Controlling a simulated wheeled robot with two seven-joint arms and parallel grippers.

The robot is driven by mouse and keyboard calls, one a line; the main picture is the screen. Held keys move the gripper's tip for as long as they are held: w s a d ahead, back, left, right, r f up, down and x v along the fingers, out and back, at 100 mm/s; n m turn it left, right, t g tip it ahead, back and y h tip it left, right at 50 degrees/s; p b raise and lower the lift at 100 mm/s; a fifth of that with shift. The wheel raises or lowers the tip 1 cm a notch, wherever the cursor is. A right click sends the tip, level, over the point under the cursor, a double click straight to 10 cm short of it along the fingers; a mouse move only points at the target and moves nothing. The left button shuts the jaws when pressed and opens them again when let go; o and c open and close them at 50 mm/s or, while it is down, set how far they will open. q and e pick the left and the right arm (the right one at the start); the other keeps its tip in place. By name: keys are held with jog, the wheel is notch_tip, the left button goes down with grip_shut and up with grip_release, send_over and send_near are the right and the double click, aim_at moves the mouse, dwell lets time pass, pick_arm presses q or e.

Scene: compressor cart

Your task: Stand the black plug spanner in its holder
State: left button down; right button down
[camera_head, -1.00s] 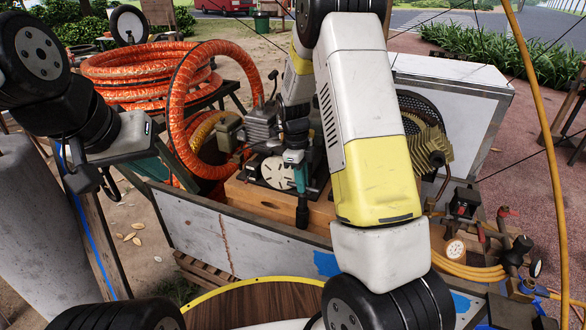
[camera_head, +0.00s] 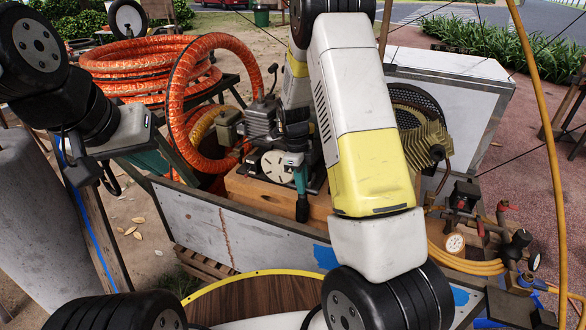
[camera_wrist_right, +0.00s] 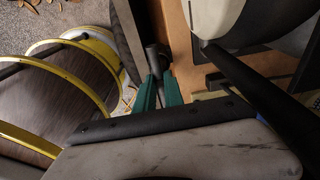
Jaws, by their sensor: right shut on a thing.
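My right gripper (camera_head: 300,178) has teal fingers pointing down at the front of a wooden box on the cart. It is shut on the black plug spanner (camera_head: 302,208), which hangs roughly upright below the fingers. In the right wrist view the green fingers (camera_wrist_right: 160,92) close around the dark, round spanner (camera_wrist_right: 153,56). I cannot make out the spanner's holder for certain. My left gripper (camera_head: 124,133) is at the far left, away from the spanner; its fingers cannot be made out clearly.
The wooden box (camera_head: 247,187) carries a white disc (camera_head: 273,163) and machine parts beside my gripper. The cart's grey side panel (camera_head: 205,228) rises in front. An orange hose (camera_head: 176,95) stands behind left.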

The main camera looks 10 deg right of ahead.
jog(key=shift+f, duration=1.55)
jog(key=c, duration=1.4)
grip_release()
jog(key=shift+o, duration=0.4)
jog(key=shift+o, duration=1.4)
jog(key=shift+r, duration=0.1)
jog(key=shift+r, duration=2.9)
